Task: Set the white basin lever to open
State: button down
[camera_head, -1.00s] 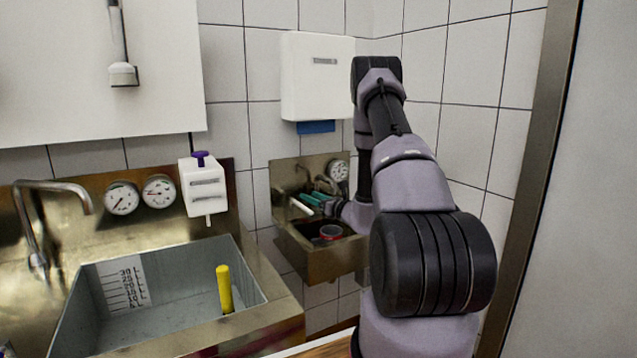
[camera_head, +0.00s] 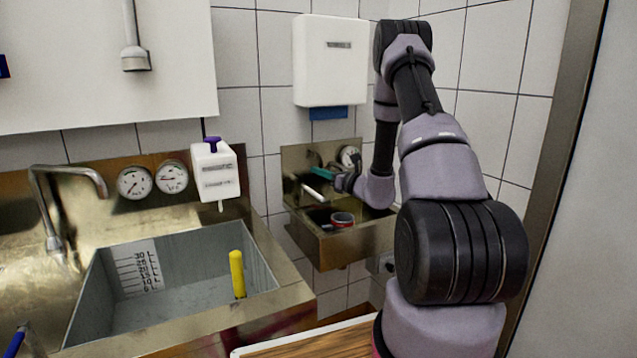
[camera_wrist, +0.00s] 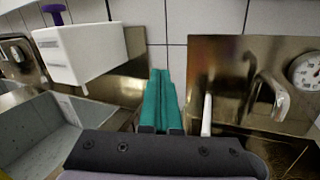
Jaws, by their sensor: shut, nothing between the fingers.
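The white lever (camera_head: 315,194) is a short white rod sticking out from the small metal basin (camera_head: 345,243) against the back wall. In the wrist view the white lever (camera_wrist: 207,115) stands just right of my fingers, with a gap in the picture. My gripper (camera_head: 317,169) has teal fingers, pressed together and empty. In the head view it is a little above and behind the lever; I cannot tell if they touch. In the wrist view my gripper (camera_wrist: 160,78) points toward the tiled wall.
The small basin has a tap (camera_wrist: 272,95), a gauge (camera_wrist: 305,72) and a red-rimmed round item (camera_head: 342,219). A white soap dispenser (camera_head: 216,170) hangs left. A large sink (camera_head: 100,285) holds a yellow upright rod (camera_head: 237,273). A white wall box (camera_head: 331,60) hangs above.

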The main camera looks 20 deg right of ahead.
jog(key=a+f+m+t+h, duration=0.25)
jog(key=f+m+h, duration=0.85)
jog(key=f+m, duration=0.8)
jog(key=shift+m, duration=0.9)
jog(key=w+r, duration=0.1)
jog(key=w, duration=0.2)
jog(key=w+r, duration=0.1)
jog(key=w, duration=0.2)
jog(key=w+r, duration=0.1)
jog(key=w, duration=0.2)
jog(key=shift+w, duration=0.3)
jog(key=shift+w+d+r, duration=0.15)
jog(key=shift+d, duration=0.5)
jog(key=shift+w+d+r, duration=0.1)
jog(key=shift+w+d, duration=0.1)
jog(key=shift+d, duration=0.4)
jog(key=shift+w+d+r, duration=0.15)
jog(key=shift+d, duration=0.5)
jog(key=shift+d+y, duration=0.1)
jog(key=shift+y, duration=0.2)
